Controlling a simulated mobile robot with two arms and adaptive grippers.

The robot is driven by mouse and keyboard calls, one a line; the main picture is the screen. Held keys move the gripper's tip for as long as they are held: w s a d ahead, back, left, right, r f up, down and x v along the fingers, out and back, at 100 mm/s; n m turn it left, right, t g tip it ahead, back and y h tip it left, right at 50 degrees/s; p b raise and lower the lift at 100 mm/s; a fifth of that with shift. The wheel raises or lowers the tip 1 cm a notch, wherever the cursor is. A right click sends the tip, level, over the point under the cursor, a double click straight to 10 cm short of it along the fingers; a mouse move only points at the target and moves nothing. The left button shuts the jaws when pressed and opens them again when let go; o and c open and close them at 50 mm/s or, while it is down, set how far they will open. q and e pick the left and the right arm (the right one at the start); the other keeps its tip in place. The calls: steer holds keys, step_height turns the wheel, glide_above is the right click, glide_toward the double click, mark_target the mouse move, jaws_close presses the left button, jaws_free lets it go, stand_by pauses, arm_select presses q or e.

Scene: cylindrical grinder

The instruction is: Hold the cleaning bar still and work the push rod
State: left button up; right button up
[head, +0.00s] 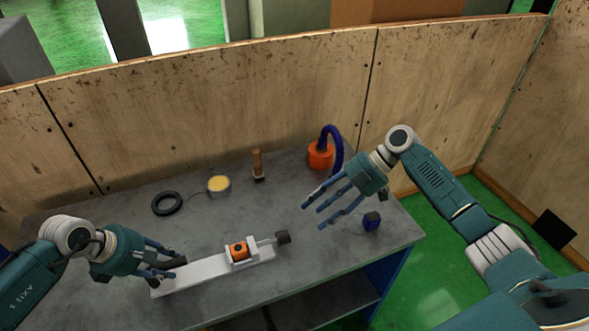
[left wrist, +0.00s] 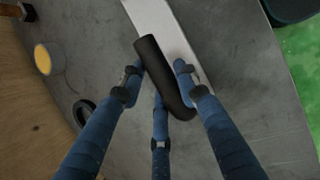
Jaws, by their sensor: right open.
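The cleaning bar (head: 205,274) is a long white bar lying on the table, and part of it shows in the left wrist view (left wrist: 172,28). A dark curved grip (left wrist: 163,75) is at its left end. My left gripper (head: 168,263) is at this grip, with fingers on both sides of it; I cannot tell whether they press on it. An orange block in a white frame (head: 239,251) sits on the bar. What looks like the push rod (head: 266,242) sticks out to its right, ending in a dark knob (head: 283,237). My right gripper (head: 318,208) is open and empty, above and right of the knob.
Behind the bar stand a black ring (head: 167,203), a yellow-topped tin (head: 219,186), a wooden-handled tool (head: 257,165) and an orange container with a blue hose (head: 320,155). A small dark blue object (head: 372,221) lies near the table's right edge. Wooden panels (head: 220,100) close the back.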

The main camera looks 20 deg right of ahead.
arm_select(q)
steer(key=o, duration=0.3)
steer(key=v, duration=1.2)
steer(key=shift+d, duration=0.1)
